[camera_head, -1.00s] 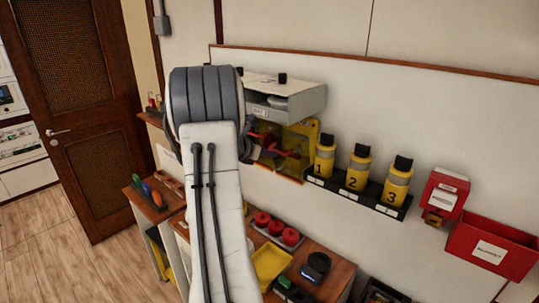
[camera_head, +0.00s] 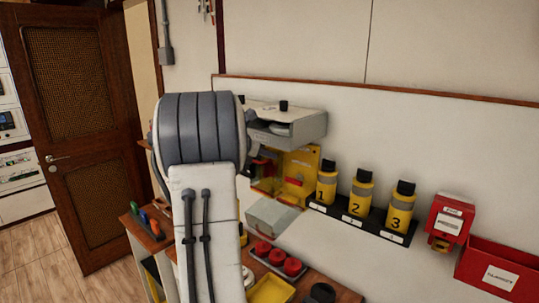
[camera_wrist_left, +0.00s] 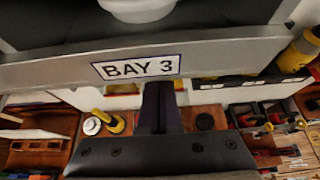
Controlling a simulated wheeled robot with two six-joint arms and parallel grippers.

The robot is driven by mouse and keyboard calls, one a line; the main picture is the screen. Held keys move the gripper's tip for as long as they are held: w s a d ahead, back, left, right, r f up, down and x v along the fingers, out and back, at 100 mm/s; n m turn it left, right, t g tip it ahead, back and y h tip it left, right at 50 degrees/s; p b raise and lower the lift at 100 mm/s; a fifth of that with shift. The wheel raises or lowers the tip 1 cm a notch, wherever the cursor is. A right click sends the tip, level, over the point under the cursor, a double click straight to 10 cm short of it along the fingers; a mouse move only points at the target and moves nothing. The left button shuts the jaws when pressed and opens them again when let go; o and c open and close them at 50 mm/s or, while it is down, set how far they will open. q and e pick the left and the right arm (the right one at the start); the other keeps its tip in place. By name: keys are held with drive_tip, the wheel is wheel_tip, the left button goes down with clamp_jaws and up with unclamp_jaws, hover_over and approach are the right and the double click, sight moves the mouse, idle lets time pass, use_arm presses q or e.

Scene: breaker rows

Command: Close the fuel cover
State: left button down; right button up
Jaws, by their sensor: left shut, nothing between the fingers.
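The yellow fuel box (camera_head: 301,167) is on the wall, its front open with red parts inside. A flat grey panel (camera_head: 272,214), which looks like its cover, slopes outward below the box. My left arm hides the box's left side. My left gripper (camera_wrist_left: 158,105) is shut and empty, seen in the left wrist view just beneath a grey edge labelled BAY 3 (camera_wrist_left: 138,67). In the head view its fingers are mostly hidden behind my wrist, left of the box. I cannot tell whether it touches anything. My right gripper is not in view.
A grey bay unit (camera_head: 300,126) juts out above the box. A rack with yellow bottles (camera_head: 361,194) is to its right, then a red dispenser (camera_head: 449,222) and a red bin (camera_head: 497,268). Red round items (camera_head: 277,258) sit on the bench below.

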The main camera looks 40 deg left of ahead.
use_arm(q)
drive_tip(key=shift+r, duration=0.4)
